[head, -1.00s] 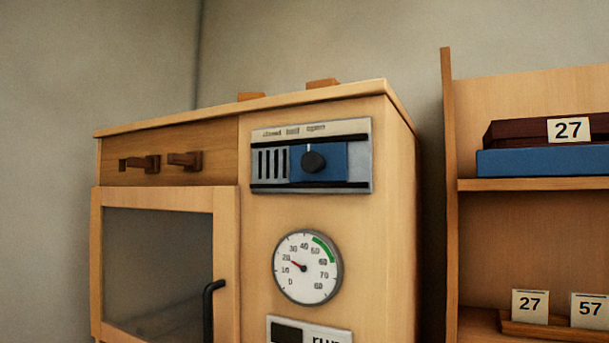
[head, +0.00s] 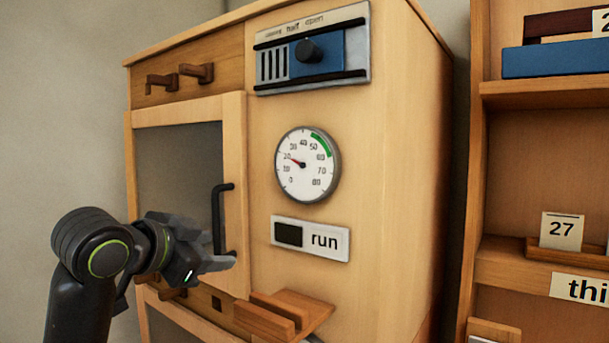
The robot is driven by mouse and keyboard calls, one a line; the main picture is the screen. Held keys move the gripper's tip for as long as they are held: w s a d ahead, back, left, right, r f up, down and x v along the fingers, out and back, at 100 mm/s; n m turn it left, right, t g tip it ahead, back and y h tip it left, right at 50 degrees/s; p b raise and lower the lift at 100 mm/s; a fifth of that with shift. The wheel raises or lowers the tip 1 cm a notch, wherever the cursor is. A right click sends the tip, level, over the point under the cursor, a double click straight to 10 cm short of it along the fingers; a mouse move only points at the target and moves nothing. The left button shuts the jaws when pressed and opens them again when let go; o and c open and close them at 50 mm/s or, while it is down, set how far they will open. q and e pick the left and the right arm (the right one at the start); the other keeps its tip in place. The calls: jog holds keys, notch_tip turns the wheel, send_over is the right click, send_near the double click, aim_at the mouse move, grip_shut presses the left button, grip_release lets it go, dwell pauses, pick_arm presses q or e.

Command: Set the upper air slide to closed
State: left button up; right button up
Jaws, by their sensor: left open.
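The upper air slide (head: 329,56) is a blue plate with a round black knob (head: 308,51) in a grey frame high on the wooden cabinet. Small labels above it run closed, half, open from left to right. The knob sits towards the right, roughly below half and open, and several dark vent slots show uncovered at left. My left gripper (head: 222,256) is open, well below and left of the slide, near the lower end of the black door handle. I cannot tell whether it touches the handle. My right gripper is not in view.
A dial gauge (head: 307,165) and a "run" sign (head: 311,238) are below the slide. A slotted wooden block (head: 287,314) juts out lower down. A shelf unit (head: 540,95) stands at right. The space before the slide is clear.

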pick_arm(q)
jog(key=s+d+r+m+t+h, duration=0.1)
jog(key=s+d+r+m, duration=0.15)
jog(key=r, duration=0.55)
jog(key=s+d+r+m+h, duration=0.1)
jog(key=s+r, duration=0.3)
jog(key=r, duration=0.5)
jog(key=m+h, duration=0.3)
jog(key=m, duration=0.1)
send_near(302, 51)
jog(key=shift+t, duration=0.4)
jog(key=p+x, duration=0.5)
jog(key=x, duration=0.4)
jog(key=shift+d+f, duration=0.15)
jog(key=shift+d, duration=0.1)
jog(key=shift+w+d+f, duration=0.1)
jog(key=shift+w+d, duration=0.25)
jog(key=shift+w, duration=0.1)
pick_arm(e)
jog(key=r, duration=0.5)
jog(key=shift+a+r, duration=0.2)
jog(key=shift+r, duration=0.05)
pick_arm(q)
grip_shut()
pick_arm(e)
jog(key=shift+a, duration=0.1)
